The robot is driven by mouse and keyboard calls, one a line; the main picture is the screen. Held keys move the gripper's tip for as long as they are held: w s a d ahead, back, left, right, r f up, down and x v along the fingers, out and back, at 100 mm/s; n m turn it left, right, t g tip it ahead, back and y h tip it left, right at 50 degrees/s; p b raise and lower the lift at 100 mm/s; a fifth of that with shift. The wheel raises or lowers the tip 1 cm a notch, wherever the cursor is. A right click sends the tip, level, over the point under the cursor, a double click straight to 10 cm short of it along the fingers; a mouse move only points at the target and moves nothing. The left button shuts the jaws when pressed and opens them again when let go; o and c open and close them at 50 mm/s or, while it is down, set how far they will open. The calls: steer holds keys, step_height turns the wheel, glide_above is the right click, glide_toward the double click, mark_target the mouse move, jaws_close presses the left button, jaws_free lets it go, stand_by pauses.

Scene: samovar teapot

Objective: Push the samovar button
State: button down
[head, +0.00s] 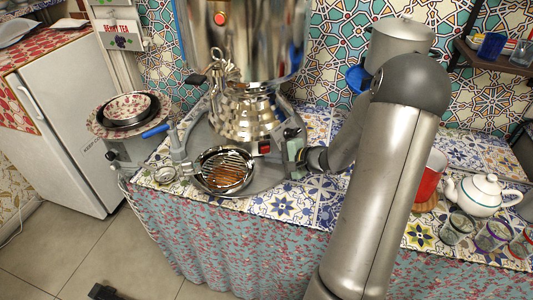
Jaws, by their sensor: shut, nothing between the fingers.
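The samovar (245,50) is a large shiny steel vessel at the top middle of the head view, its top cut off by the frame. Its stepped base (245,118) stands on a grey tray (267,182). A round red spot (219,18) shows on its upper front. A small red square part (265,147) shows low at the right of the base; I cannot tell which is the button. My gripper (286,148) is shut and empty, low at the samovar's right side, close to the red square part. Whether it touches is too small to tell.
A round bowl with a grate (225,171) sits in front of the samovar. Plates and a bowl (125,108) are at the left by a white fridge (68,125). A red cup (430,175), a white teapot (482,194) and glasses (492,235) stand at the right. A pot (400,40) is behind my arm.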

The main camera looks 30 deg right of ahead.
steer(key=shift+s+a+b, duration=0.25)
steer(key=shift+s+b, duration=0.2)
steer(key=shift+s, duration=1.05)
steer(key=shift+s+a+b, duration=0.2)
steer(key=shift+s+b, duration=0.25)
steer(key=shift+s, duration=1)
